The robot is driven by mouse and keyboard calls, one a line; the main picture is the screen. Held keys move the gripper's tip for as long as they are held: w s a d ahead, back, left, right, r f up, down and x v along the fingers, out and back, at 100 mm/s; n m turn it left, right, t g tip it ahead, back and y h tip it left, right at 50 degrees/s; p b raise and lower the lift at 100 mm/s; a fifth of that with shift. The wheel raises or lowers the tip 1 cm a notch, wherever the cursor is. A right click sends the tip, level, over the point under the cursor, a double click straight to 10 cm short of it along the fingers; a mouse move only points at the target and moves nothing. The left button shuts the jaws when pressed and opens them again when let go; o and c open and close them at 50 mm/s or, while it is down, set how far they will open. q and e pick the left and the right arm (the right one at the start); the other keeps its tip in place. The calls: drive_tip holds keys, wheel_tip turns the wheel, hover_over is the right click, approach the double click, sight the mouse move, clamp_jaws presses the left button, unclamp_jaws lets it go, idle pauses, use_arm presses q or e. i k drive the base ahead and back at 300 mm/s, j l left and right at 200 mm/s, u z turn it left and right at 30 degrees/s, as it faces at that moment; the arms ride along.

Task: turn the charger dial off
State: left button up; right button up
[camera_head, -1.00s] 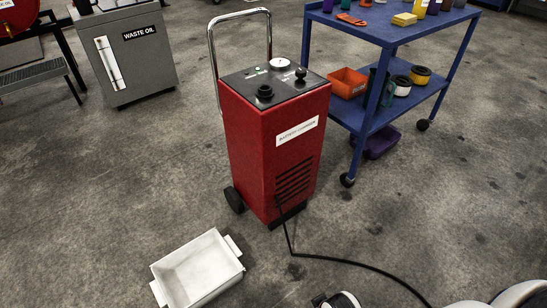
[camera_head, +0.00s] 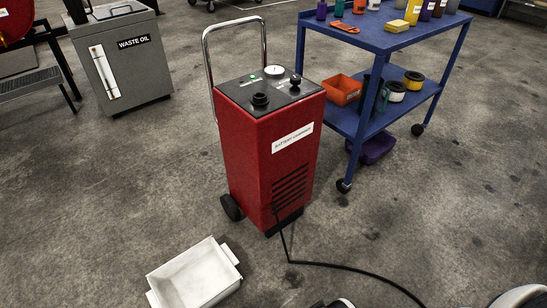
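A red battery charger (camera_head: 258,165) on wheels stands upright in the middle of the view. Its black top panel holds a large black dial (camera_head: 260,99) at the front left, a smaller black knob (camera_head: 295,79) at the right, and a round white gauge (camera_head: 273,71) at the back. A small green light shows on the panel. The dial's pointer setting is too small to read. Neither of my grippers shows; only small white and black parts show at the bottom edge and bottom right corner.
A blue cart (camera_head: 384,43) with bottles and bins stands right of the charger. A white open tray (camera_head: 238,261) lies on the floor in front. A black cable (camera_head: 340,266) runs to the lower right. A grey waste oil cabinet (camera_head: 121,59) stands back left.

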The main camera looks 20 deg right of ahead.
sight(295, 80)
drive_tip(key=i+l, duration=0.15)
drive_tip(key=i, duration=0.2)
drive_tip(key=i+l+z, duration=0.15)
drive_tip(key=i+z, duration=0.65)
drive_tip(key=k, duration=0.05)
